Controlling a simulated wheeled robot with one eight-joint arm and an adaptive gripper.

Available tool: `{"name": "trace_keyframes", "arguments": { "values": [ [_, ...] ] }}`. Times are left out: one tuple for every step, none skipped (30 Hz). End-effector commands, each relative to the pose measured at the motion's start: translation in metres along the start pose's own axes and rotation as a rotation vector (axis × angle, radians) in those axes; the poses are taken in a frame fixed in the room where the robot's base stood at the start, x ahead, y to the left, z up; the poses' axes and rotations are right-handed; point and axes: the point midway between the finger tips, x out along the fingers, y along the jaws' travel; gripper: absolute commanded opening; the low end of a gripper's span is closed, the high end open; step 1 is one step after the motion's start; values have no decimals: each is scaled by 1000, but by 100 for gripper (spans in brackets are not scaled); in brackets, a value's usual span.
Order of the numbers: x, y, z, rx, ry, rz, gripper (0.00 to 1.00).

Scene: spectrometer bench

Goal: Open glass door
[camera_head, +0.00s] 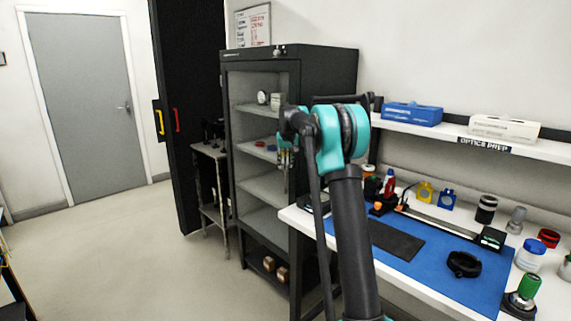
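The dark upright cabinet (325,68) stands against the wall, and its front is a glass door in a dark frame (226,150). Shelves and small items show through the front. The door looks closed, but the glass is hard to make out. My arm rises in the foreground and covers the right side of the cabinet front, so no door handle can be made out. A small part of my gripper (286,163) seems to show just left of my arm, in front of the middle shelves. Its fingers are too small and hidden to read, and contact with the door cannot be told.
A white workbench (420,293) with a blue mat (395,265) and optics parts stands right of the cabinet, close to its front corner. A small stand (210,150) and a black panel (185,110) are on its left. The floor in front is clear.

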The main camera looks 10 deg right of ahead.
Motion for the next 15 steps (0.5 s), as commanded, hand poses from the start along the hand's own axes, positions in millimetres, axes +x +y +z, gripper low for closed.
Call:
{"name": "trace_keyframes", "arguments": {
  "values": [
    [0, 0, 0, 0, 0, 0, 31],
    [0, 0, 0, 0, 0, 0, 31],
    [0, 0, 0, 0, 0, 0, 31],
    [0, 0, 0, 0, 0, 0, 27],
    [0, 0, 0, 0, 0, 0, 23],
    [0, 0, 0, 0, 0, 0, 18],
    [0, 0, 0, 0, 0, 0, 15],
    [0, 0, 0, 0, 0, 0, 11],
    [0, 0, 0, 0, 0, 0, 6],
    [0, 0, 0, 0, 0, 0, 2],
    [0, 0, 0, 0, 0, 0, 0],
    [0, 0, 0, 0, 0, 0, 0],
    [0, 0, 0, 0, 0, 0, 0],
    [0, 0, 0, 0, 0, 0, 0],
    [0, 0, 0, 0, 0, 0, 0]
  ]
}}
